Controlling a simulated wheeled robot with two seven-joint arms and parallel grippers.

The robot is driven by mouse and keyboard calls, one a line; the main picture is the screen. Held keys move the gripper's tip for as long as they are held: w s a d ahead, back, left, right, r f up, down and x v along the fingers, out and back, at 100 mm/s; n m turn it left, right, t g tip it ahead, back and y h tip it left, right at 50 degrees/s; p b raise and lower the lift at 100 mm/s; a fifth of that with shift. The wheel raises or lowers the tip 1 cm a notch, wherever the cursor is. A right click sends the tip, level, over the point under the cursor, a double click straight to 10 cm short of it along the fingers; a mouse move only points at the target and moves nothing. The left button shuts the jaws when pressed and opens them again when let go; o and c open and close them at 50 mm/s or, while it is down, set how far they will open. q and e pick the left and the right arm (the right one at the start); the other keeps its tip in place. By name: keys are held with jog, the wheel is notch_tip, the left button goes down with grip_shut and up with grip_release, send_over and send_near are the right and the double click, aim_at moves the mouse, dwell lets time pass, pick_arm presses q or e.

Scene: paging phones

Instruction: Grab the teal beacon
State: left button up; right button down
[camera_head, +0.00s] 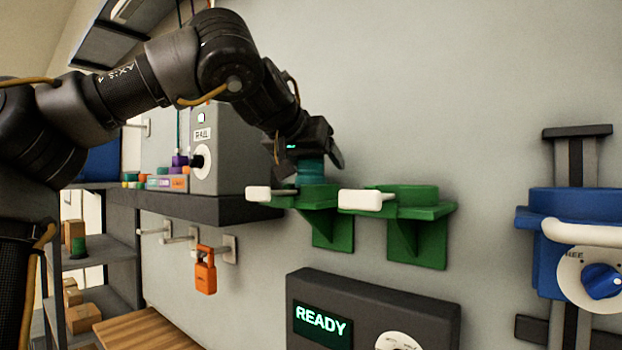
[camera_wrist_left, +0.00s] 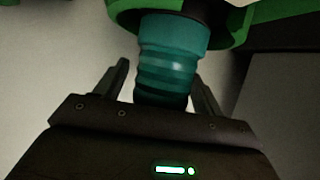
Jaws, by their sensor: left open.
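The teal beacon (camera_head: 311,172) sits upright in the left green wall holder (camera_head: 328,197) in the head view. It also shows in the left wrist view (camera_wrist_left: 168,65), with ribbed teal sides and its base in the green ring. My left gripper (camera_head: 307,165) comes down over the beacon from above. In the left wrist view its two fingers (camera_wrist_left: 160,85) are open, one on each side of the beacon, with visible gaps. The beacon's far end is hidden by the gripper body. My right gripper is not in view.
A second green holder (camera_head: 408,205) on the right looks empty. A dark shelf (camera_head: 205,207) with a grey box (camera_head: 222,150) stands at the left. An orange padlock (camera_head: 205,271) hangs below. A READY panel (camera_head: 370,310) and a blue valve unit (camera_head: 575,245) are on the wall.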

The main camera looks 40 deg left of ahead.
pick_arm(q)
jog(key=shift+s, duration=0.15)
jog(key=shift+s+r, duration=0.1)
jog(key=shift+c, duration=0.8)
jog(key=c, duration=1.2)
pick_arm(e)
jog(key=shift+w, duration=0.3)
